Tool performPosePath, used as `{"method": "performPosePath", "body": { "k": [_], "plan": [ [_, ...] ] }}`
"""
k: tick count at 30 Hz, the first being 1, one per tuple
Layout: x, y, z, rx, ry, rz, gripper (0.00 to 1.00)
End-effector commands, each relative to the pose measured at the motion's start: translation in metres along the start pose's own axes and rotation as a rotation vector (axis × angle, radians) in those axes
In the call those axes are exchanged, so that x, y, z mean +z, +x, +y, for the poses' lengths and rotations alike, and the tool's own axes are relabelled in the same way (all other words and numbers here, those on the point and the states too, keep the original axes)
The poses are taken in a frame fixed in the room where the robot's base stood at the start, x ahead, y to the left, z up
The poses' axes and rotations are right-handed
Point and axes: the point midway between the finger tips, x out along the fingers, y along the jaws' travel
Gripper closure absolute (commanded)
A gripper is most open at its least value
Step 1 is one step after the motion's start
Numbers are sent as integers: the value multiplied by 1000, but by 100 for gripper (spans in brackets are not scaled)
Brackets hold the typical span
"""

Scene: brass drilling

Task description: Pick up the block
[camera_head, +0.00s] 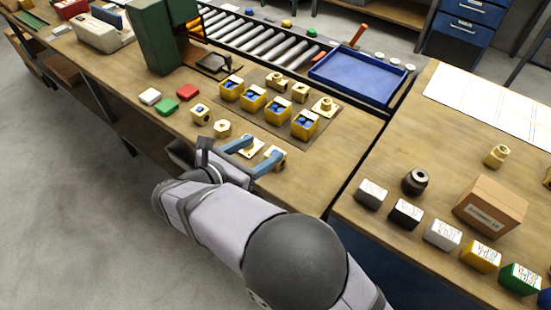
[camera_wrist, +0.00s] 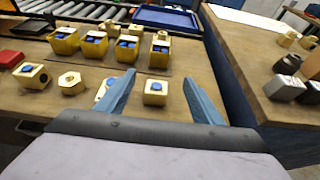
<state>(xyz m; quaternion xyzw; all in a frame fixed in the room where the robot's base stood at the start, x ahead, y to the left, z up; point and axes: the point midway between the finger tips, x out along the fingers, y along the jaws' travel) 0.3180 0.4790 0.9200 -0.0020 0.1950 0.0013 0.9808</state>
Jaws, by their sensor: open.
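My gripper (camera_head: 265,148) is open, its two blue fingers apart and empty low over the wooden bench. A brass piece (camera_wrist: 101,90) is partly hidden behind the left finger. A hex brass piece (camera_wrist: 71,83) and a brass block with a hole in its side (camera_wrist: 32,75) stand further left. In the head view, the right finger partly covers the block between the fingers.
Several yellow bins (camera_head: 254,98) with blue contents stand just beyond on a dark mat. A blue tray (camera_head: 358,77) and a green machine (camera_head: 158,36) are further back. Red, white and green blocks (camera_head: 166,107) lie left. A gap separates the right bench (camera_head: 445,110).

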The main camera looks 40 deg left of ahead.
Motion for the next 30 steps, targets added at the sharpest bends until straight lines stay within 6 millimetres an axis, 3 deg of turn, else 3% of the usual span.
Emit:
{"method": "performPosePath", "body": {
  "k": [3,9,30],
  "plan": [
    [-30,13,-1,-2,-4,0,39],
    [-57,24,0,-2,2,2,39],
    [-59,54,0,-4,4,1,39]
  ]
}}
